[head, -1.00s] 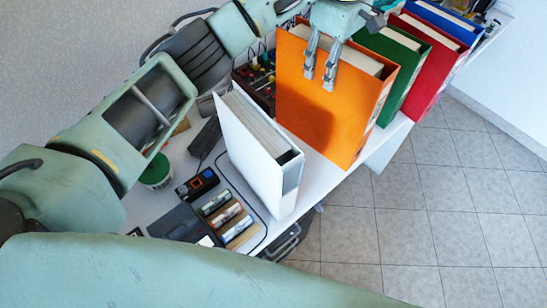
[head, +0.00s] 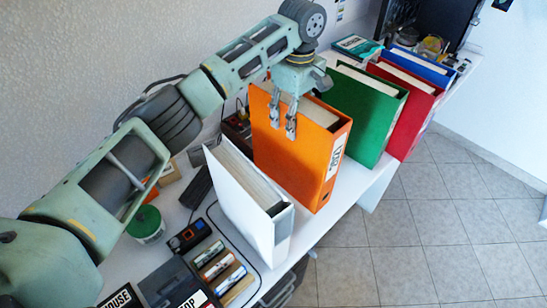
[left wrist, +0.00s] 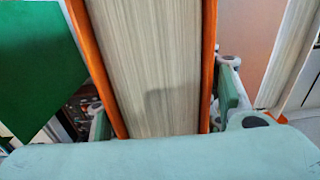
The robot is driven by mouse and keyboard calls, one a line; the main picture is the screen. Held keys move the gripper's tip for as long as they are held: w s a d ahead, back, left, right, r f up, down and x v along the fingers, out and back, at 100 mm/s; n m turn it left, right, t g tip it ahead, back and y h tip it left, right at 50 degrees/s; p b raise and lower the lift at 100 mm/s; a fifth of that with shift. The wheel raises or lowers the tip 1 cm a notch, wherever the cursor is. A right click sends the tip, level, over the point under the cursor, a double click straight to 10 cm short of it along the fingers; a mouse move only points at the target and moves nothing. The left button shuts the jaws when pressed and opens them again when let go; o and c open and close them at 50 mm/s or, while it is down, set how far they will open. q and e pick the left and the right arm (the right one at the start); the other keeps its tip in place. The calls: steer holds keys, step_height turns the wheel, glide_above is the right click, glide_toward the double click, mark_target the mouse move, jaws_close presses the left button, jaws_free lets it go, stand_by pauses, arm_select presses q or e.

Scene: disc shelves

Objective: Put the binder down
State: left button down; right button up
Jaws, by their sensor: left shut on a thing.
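An orange binder (head: 290,155) stands upright in a row on the desk, between a white binder (head: 240,205) and a green binder (head: 365,115). My left gripper (head: 283,126) reaches over its top, with two finger parts against the orange cover facing the camera. In the left wrist view the binder's pages and orange covers (left wrist: 209,65) run between my fingers, which are shut on it. The far finger is hidden in the head view. Whether the binder's bottom touches the desk is not clear. My right gripper is not in view.
A red binder (head: 405,120) and a blue binder (head: 425,66) stand beyond the green one. The desk (head: 305,235) ends at the right, above a tiled floor (head: 400,250).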

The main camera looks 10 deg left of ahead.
arm_select(q)
steer(key=s+a+f+p, duration=0.4)
steer(key=s+f, duration=0.2)
steer(key=f, duration=0.2)
steer(key=shift+s+f, duration=0.25)
steer(key=shift+s, duration=0.15)
steer(key=shift+d, duration=0.1)
steer(key=c, duration=0.7)
jaws_free()
steer(key=shift+s+f, duration=0.1)
steer(key=shift+f, duration=0.05)
steer(key=b, duration=0.3)
glide_toward(275, 143)
steer(key=s+d+r, duration=0.1)
steer(key=s+r, duration=0.2)
steer(key=s, duration=0.3)
